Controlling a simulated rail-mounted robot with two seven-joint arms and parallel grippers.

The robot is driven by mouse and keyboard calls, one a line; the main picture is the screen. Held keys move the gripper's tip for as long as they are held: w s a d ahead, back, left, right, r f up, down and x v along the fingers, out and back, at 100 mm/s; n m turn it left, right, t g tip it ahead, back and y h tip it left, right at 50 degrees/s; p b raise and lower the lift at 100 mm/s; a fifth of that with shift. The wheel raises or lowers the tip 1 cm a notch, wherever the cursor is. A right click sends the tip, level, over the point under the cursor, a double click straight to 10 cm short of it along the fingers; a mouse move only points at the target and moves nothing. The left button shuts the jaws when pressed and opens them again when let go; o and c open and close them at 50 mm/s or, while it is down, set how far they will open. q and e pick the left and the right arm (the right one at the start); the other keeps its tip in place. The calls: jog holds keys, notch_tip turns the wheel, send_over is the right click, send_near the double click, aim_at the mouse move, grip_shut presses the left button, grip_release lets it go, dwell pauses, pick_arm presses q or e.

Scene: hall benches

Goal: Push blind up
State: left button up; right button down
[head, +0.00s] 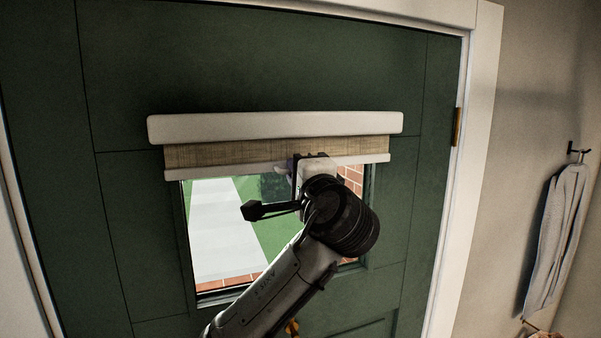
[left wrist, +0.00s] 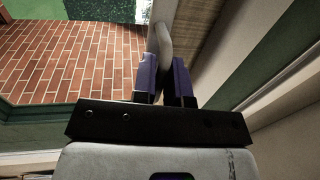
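The blind (head: 230,154) is a short strip of woven tan cloth under a white head box (head: 275,125), over the window of a green door. Its white bottom bar (head: 225,170) hangs a little below the head box, and most of the window is uncovered. My left gripper (head: 296,165) is at the middle of this bar, partly hidden behind my wrist. In the left wrist view, the two purple fingers (left wrist: 163,82) stand close on either side of the pale bar (left wrist: 164,45) and look shut on it. My right gripper is not in view.
The green door (head: 130,60) fills most of the head view, with a white frame and a brass hinge (head: 457,127) at right. A grey cloth (head: 560,235) hangs from a wall hook. Through the window (head: 215,235) are a path, grass and brick.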

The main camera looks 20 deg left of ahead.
pick_arm(q)
jog(key=o, duration=0.4)
jog(key=shift+c, duration=0.2)
jog(key=b+v, duration=0.5)
jog(key=v, duration=0.9)
jog(key=shift+b, duration=0.4)
jog(key=shift+c, duration=0.3)
